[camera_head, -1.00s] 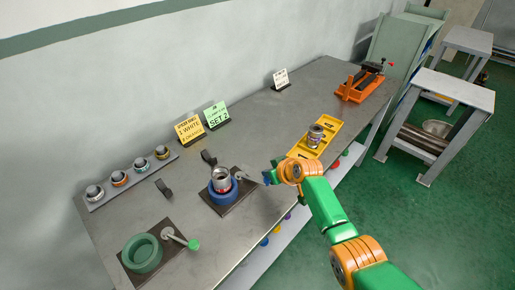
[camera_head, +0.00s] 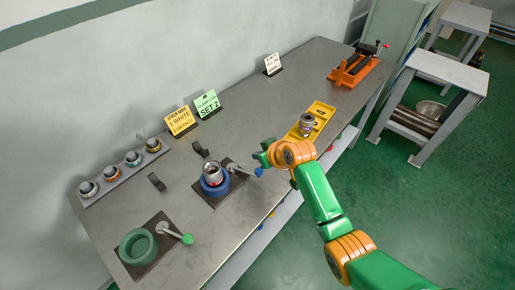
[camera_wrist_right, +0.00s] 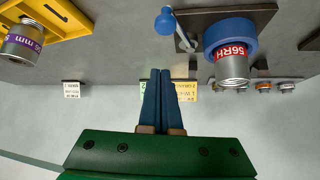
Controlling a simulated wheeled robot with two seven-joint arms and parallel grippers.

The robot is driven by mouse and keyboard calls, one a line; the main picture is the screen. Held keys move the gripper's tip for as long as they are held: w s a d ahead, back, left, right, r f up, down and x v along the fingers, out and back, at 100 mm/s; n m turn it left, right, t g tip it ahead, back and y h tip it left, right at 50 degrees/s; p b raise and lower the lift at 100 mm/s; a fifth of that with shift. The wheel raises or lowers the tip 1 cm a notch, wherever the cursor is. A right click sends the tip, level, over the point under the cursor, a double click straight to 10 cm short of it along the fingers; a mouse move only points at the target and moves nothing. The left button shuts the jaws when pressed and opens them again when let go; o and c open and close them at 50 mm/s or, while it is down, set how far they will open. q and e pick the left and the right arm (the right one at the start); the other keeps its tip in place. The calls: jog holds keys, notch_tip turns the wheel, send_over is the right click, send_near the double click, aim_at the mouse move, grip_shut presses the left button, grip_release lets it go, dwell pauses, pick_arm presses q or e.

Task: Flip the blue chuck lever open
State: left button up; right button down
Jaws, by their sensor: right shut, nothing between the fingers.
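The blue chuck (camera_head: 213,188) sits on a dark plate on the bench and holds an upright metal can-like fitting (camera_head: 212,173). Its lever, a grey arm ending in a blue ball (camera_head: 259,172), points right toward the bench front. In the right wrist view the blue ball (camera_wrist_right: 166,20) and chuck (camera_wrist_right: 230,36) show at the top, with a red "56RH" label on the fitting (camera_wrist_right: 232,66). My right gripper (camera_head: 262,157) is close to the ball; its fingers (camera_wrist_right: 169,72) are shut and empty, apart from the ball in the wrist view. My left gripper is not in view.
A green chuck (camera_head: 138,246) with a green-balled lever is at near left. A yellow tray (camera_head: 321,111) with a metal fitting (camera_head: 307,122) lies right of my gripper. An orange vise (camera_head: 354,68) stands at the far end. Signs and a rack of rings line the back.

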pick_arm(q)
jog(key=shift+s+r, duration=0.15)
pick_arm(e)
jog(key=shift+s+a+r, duration=0.2)
jog(key=shift+s+r, duration=0.45)
jog(key=shift+s+a+r, duration=0.2)
jog(key=shift+s+r, duration=0.4)
